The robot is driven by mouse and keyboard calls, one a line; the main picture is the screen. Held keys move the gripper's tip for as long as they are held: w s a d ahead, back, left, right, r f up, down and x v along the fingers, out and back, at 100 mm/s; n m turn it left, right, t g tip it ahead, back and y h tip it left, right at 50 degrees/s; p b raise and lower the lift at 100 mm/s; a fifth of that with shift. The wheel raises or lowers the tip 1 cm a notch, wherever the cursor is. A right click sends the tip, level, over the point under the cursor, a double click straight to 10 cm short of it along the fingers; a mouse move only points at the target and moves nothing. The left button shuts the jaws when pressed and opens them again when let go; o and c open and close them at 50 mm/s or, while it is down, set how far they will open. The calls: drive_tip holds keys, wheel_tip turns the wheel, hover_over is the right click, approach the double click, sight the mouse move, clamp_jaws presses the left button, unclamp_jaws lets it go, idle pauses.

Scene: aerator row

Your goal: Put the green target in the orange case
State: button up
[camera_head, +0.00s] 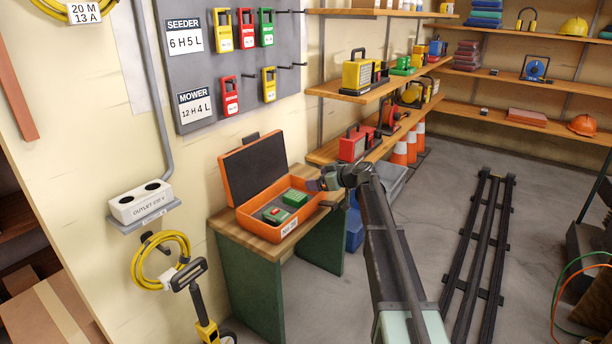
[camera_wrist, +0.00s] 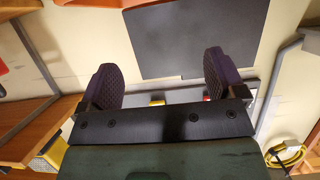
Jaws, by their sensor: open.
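The orange case (camera_head: 248,228) stands open on a small table, its dark-lined lid leaning back toward the wall. A green block (camera_head: 295,198) lies inside it, toward the right. A second green piece with a red part on top (camera_head: 275,214) lies inside nearer the front. Which one is the green target I cannot tell. My gripper (camera_head: 318,184) is at the right end of the case, close to its rim; whether it touches is unclear. In the wrist view my gripper (camera_wrist: 163,80) has its two dark fingers wide apart with nothing between them.
The wooden table top (camera_head: 243,236) has little bare room around the case. An outlet box (camera_head: 140,202) and a yellow cable coil (camera_head: 160,262) are on the wall at left. Shelves (camera_head: 380,85) with equipment stand behind my arm. Floor rails (camera_head: 480,240) lie at right.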

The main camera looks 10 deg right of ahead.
drive_tip(key=s+a+f+m+g+h, duration=0.1)
drive_tip(key=s+a+f+g, duration=0.25)
drive_tip(key=s, duration=0.65)
drive_tip(key=s+a+f+m+g+h, duration=0.25)
drive_tip(key=s+a, duration=0.25)
drive_tip(key=s, duration=0.5)
drive_tip(key=s+f+m+g+h, duration=0.2)
drive_tip(key=s+h, duration=0.1)
drive_tip(key=s, duration=0.8)
drive_tip(key=s+d+f+m+g+h, duration=0.1)
drive_tip(key=s+f+m+h, duration=0.1)
drive_tip(key=s, duration=0.9)
drive_tip(key=shift+s+d+f+m+g+h, duration=0.2)
drive_tip(key=shift+s+m+g+h, duration=0.25)
drive_tip(key=shift+m, duration=0.2)
drive_tip(key=shift+w, duration=0.1)
